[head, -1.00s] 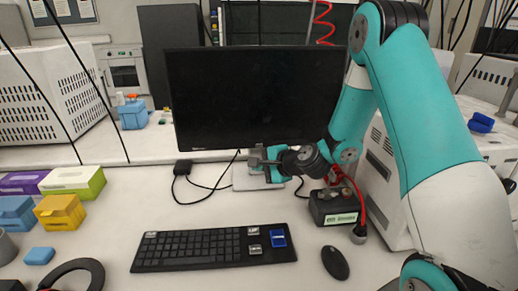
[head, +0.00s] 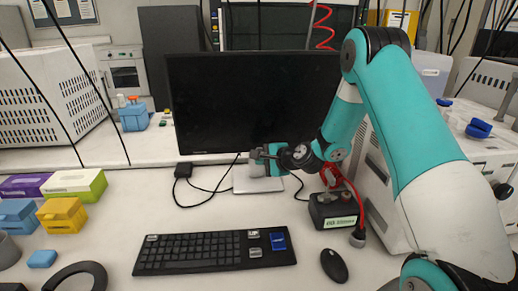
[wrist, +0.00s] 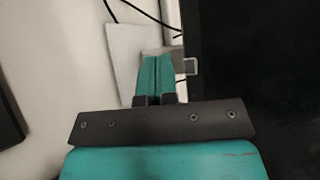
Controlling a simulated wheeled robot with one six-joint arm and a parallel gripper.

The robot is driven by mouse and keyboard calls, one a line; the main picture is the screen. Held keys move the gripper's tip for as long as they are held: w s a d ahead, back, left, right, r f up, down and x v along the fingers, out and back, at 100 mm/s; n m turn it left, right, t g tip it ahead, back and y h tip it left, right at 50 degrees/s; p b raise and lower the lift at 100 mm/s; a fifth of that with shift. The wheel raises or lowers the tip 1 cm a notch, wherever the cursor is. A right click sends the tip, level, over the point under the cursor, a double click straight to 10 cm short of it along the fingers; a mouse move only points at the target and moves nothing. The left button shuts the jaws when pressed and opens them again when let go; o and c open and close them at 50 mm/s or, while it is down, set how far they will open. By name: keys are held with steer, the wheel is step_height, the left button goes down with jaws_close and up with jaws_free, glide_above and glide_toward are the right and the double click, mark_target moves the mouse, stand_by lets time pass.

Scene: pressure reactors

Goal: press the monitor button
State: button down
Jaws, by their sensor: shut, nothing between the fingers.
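The black monitor (head: 250,102) stands upright at the back of the table on a pale stand base (head: 258,185); its screen is dark. My gripper (head: 254,154) is at the monitor's lower edge, near the middle, in front of the stand. In the wrist view, my gripper (wrist: 157,60) has its two teal fingers together with nothing between them. The monitor (wrist: 250,60) fills the right side there. A small pale square (wrist: 190,66) shows at its edge beside the fingertips; I cannot tell whether it is the button. I cannot make out contact.
A black keyboard (head: 214,252) and mouse (head: 335,265) lie in front. A black labelled box (head: 333,211) with a red cable stands right of the monitor base. Black cables run left of the base. Coloured boxes (head: 62,215) sit at the left.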

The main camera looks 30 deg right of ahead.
steer(key=shift+w+d, duration=0.3)
steer(key=shift+w, duration=0.5)
steer(key=shift+w+d, duration=0.3)
steer(key=shift+w, duration=0.45)
stand_by(0.9)
steer(key=shift+w+d, duration=0.15)
steer(key=shift+w, duration=0.2)
steer(key=shift+w+d, duration=0.15)
steer(key=shift+w, duration=0.15)
stand_by(0.6)
steer(key=shift+s+a, duration=0.25)
steer(key=shift+s, duration=0.45)
steer(key=s, duration=0.1)
steer(key=s+a, duration=0.1)
steer(key=s, duration=0.1)
steer(key=s+a, duration=0.1)
steer(key=shift+s+b, duration=0.35)
